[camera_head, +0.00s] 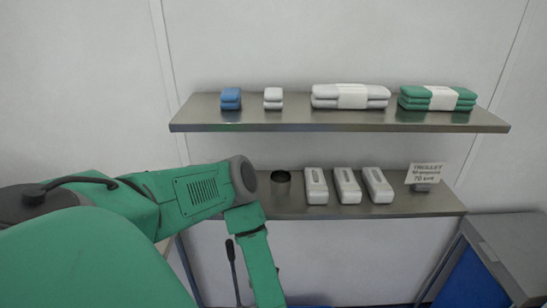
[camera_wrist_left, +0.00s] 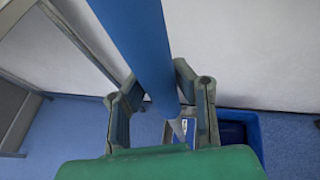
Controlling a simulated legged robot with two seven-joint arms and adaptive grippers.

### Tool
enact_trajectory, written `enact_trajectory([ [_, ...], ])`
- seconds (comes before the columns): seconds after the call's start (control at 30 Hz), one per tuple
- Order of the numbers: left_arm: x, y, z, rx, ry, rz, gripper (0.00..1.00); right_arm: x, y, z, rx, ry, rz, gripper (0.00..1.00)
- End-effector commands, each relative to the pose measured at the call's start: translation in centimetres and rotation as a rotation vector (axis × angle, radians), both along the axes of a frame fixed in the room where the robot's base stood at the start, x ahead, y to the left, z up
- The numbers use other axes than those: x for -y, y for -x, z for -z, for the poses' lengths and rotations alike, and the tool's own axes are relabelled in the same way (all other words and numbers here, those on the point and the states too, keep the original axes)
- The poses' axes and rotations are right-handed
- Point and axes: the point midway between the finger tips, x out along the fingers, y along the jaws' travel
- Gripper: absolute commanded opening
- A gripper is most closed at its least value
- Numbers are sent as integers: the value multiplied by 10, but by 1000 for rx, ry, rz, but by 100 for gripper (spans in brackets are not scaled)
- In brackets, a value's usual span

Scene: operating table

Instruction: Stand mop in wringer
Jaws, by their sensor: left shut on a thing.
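The mop's blue handle (camera_wrist_left: 140,40) comes down from the top of the left wrist view and passes between the fingers of my left gripper (camera_wrist_left: 158,82), which is shut on it. The handle is tilted in that view and its lower end is partly hidden by my wrist. A blue bucket (camera_wrist_left: 254,128) stands on the floor to the right, partly hidden by my gripper. A small grey and white part (camera_wrist_left: 182,128) shows between the fingers; I cannot tell whether it is the wringer. In the head view my green left arm reaches down; its gripper is out of frame. My right gripper is not in view.
A wall shelf (camera_head: 330,122) holds folded cloths. A lower shelf (camera_head: 420,207) holds a dark cup (camera_head: 281,183), several white boxes (camera_head: 347,186) and a sign (camera_head: 424,174). A grey and blue cabinet (camera_head: 500,255) stands at right.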

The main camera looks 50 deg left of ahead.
Motion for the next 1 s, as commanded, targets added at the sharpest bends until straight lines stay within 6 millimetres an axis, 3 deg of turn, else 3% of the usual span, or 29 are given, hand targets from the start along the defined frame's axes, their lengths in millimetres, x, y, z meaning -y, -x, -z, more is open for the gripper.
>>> enact_trajectory([
  [0.2,-10,15,-1,1,-2,-2,0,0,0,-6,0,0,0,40],
  [0.6,-11,15,1,2,-2,0,0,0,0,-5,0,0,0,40],
  [1.0,-11,15,29,2,-2,0,0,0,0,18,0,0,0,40],
])
